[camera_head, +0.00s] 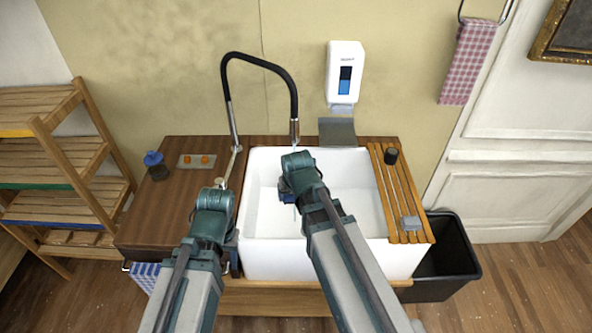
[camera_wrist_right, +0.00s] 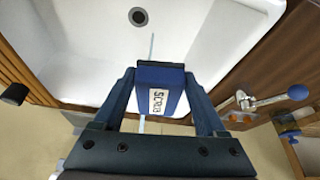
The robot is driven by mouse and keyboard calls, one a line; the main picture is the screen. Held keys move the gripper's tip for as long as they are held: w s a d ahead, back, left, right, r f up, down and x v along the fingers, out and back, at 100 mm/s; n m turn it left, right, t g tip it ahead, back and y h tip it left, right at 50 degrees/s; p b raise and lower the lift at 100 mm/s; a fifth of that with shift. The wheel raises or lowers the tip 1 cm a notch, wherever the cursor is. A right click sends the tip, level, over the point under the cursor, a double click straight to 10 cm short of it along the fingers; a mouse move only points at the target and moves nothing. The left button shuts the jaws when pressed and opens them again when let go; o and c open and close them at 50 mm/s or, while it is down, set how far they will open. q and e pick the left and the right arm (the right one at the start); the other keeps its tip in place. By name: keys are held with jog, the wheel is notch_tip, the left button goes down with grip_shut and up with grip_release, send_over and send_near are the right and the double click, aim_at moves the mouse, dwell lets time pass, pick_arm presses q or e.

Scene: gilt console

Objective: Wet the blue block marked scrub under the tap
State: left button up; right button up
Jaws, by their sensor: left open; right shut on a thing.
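The blue block marked scrub (camera_wrist_right: 162,88) is held between the fingers of my right gripper (camera_wrist_right: 165,85), label facing the camera. In the head view, the block (camera_head: 287,197) is mostly hidden by my right arm, over the white sink (camera_head: 262,215) and below the tap's black arched spout (camera_head: 260,62). A thin pale line like a water stream (camera_wrist_right: 152,46) shows at the block's far end and again below it in the wrist view. My left gripper (camera_head: 232,255) is open and empty near the sink's front left corner, partly hidden.
A slatted wooden rack (camera_head: 400,195) on the sink's right holds a black cup (camera_head: 391,156) and a grey block (camera_head: 410,223). A blue-lidded jar (camera_head: 155,166) stands on the left counter (camera_head: 170,205). A black bin (camera_head: 440,262) stands at right.

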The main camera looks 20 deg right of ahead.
pick_arm(q)
notch_tip(320, 180, up, 4)
jog(key=p, duration=0.3)
jog(key=shift+f, duration=0.15)
pick_arm(e)
jog(key=s+r, duration=0.1)
jog(key=s+a+r, duration=0.2)
jog(key=s, duration=0.1)
jog(key=shift+s+r, duration=0.1)
jog(key=shift+r, duration=0.25)
